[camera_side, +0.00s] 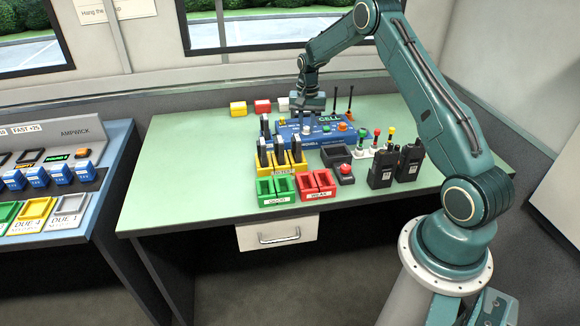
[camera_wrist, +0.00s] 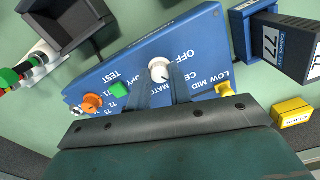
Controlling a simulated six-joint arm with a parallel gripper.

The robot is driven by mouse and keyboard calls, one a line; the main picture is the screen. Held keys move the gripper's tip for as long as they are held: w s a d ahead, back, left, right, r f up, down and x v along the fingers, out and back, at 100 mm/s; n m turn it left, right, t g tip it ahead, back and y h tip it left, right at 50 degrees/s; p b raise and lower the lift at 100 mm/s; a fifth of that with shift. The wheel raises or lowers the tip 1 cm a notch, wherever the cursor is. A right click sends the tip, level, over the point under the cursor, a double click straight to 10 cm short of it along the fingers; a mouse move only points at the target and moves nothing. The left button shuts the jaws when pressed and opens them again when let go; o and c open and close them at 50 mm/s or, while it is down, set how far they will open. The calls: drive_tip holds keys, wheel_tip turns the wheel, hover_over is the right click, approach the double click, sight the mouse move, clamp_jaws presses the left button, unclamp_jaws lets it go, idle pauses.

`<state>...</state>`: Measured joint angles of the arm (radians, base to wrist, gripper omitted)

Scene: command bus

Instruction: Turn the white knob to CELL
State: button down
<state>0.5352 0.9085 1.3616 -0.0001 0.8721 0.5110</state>
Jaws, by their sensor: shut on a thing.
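The white knob (camera_wrist: 160,69) sits on the blue panel (camera_wrist: 203,45), with OFF printed above it and partly hidden lettering below and beside it. My gripper (camera_wrist: 162,88) reaches in from the bottom of the wrist view, its two slim grey fingers on either side of the knob, shut on it. The knob's pointer direction is too small to tell. A small display on the panel (camera_side: 329,118) reads CELL in green.
Two black radios (camera_side: 396,165) stand right front. The table's left side is clear.

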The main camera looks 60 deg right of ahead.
sight(306, 127)
idle(0.3)
drive_tip(key=c, duration=1.3)
unclamp_jaws()
drive_tip(key=shift+r, duration=0.1)
wheel_tip(306, 127, up, 14)
drive_tip(key=shift+f, duration=0.15)
